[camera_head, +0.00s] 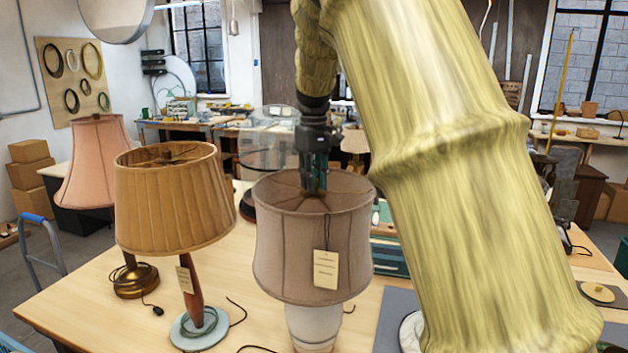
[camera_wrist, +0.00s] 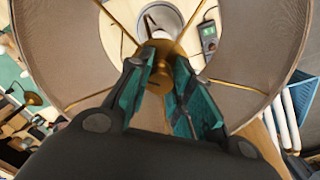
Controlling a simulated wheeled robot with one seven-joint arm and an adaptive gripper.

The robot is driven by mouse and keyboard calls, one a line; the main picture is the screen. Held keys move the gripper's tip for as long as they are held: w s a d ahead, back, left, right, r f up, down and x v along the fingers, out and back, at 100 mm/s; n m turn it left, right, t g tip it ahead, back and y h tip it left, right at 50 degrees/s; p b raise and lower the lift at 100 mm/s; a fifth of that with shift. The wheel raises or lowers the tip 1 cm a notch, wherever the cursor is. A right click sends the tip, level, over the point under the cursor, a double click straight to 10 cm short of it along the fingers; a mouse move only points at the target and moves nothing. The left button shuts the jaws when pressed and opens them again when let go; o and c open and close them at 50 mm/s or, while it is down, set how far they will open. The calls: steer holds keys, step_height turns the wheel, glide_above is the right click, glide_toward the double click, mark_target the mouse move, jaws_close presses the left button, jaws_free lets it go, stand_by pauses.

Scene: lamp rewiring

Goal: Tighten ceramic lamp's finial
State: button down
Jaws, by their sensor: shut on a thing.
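The ceramic lamp has a white base (camera_head: 314,325) and a greyish-pink fabric shade (camera_head: 312,250) with a paper tag (camera_head: 326,270) hanging on its front. My gripper (camera_head: 314,190) points straight down into the open top of this shade. In the wrist view, my gripper (camera_wrist: 162,78) has its green-padded fingers on both sides of the round brass finial (camera_wrist: 160,76), shut on it. The finial sits at the middle of the shade, where the brass spokes (camera_wrist: 210,83) meet. The shade's rim rings the fingers. In the head view the finial is hidden by the shade and gripper.
A pleated tan lamp (camera_head: 172,200) and a pink-shaded lamp (camera_head: 93,165) stand to the left on the wooden table (camera_head: 90,292). A clear round glass-like shape (camera_head: 265,150) shows behind the gripper. Grey mats and a small round item (camera_head: 597,291) lie to the right.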

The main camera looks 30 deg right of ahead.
steer(key=m, duration=1.3)
steer(key=shift+m, duration=0.4)
steer(key=m, duration=0.3)
steer(key=shift+m, duration=0.3)
steer(key=m, duration=0.3)
steer(key=shift+m, duration=0.3)
steer(key=m, duration=0.6)
steer(key=shift+m, duration=0.4)
steer(key=c, duration=1.3)
jaws_free()
steer(key=shift+o, duration=0.2)
